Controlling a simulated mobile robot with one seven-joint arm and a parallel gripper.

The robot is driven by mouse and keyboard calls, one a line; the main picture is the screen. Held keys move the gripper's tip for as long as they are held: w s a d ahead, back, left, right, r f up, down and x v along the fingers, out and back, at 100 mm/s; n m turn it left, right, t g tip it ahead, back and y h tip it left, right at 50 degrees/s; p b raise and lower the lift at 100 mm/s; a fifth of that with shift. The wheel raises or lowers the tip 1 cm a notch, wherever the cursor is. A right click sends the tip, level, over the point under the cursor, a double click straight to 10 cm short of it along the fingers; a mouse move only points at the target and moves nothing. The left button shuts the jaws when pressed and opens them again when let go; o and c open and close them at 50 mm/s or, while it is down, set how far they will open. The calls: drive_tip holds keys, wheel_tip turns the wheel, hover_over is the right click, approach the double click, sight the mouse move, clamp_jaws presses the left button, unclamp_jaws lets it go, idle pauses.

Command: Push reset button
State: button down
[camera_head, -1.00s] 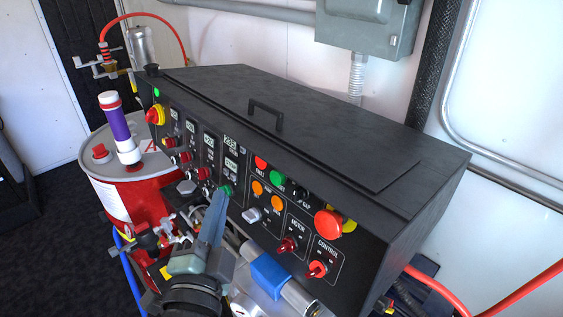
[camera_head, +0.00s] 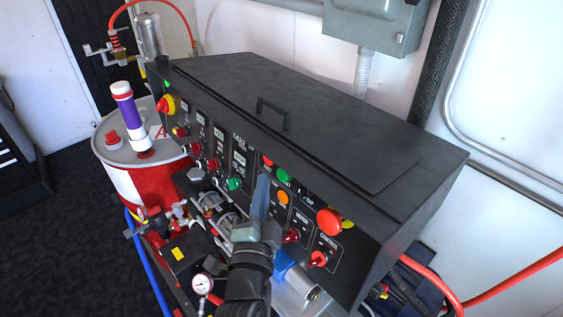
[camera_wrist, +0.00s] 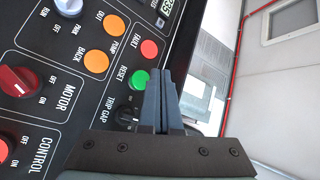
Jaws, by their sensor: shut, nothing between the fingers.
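The reset button is the green button (camera_head: 283,175) in the top row of the black control panel, between the red fault button (camera_head: 267,160) and the black trip gap switch (camera_head: 299,189). In the wrist view the green button (camera_wrist: 138,80) is beside the label RESET, just left of my fingertips. My gripper (camera_head: 263,181) is shut and empty, in front of the panel. In the head view its tips appear a little left of and below the green button. The wrist view shows the closed fingertips (camera_wrist: 160,73) beside it; I cannot tell whether they touch the panel.
Orange buttons (camera_wrist: 96,62), the red motor knob (camera_wrist: 17,81) and the red emergency stop (camera_head: 329,222) are close by on the panel. Pipes and a gauge (camera_head: 202,284) sit below. A red drum (camera_head: 160,186) stands at left.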

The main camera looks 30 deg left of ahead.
sight(278, 170)
drive_tip(key=shift+w+d+f, duration=0.2)
drive_tip(key=shift+w+d, duration=0.1)
drive_tip(key=shift+w, duration=0.4)
drive_tip(key=shift+w+p, duration=0.1)
drive_tip(key=shift+p, duration=0.4)
idle(1.1)
drive_tip(key=shift+w+d, duration=0.15)
drive_tip(key=shift+w, duration=0.15)
drive_tip(key=shift+w+d+f+p, duration=0.15)
drive_tip(key=shift+w+p, duration=0.25)
drive_tip(key=shift+p, duration=0.55)
idle(0.8)
drive_tip(key=shift+s+f+b, duration=0.1)
drive_tip(key=shift+s+b, duration=0.05)
drive_tip(key=shift+b, duration=0.5)
drive_tip(key=shift+s, duration=0.15)
drive_tip(key=shift+s+a+r+b, duration=0.25)
drive_tip(key=shift+s+b, duration=0.25)
drive_tip(key=shift+b, duration=0.6)
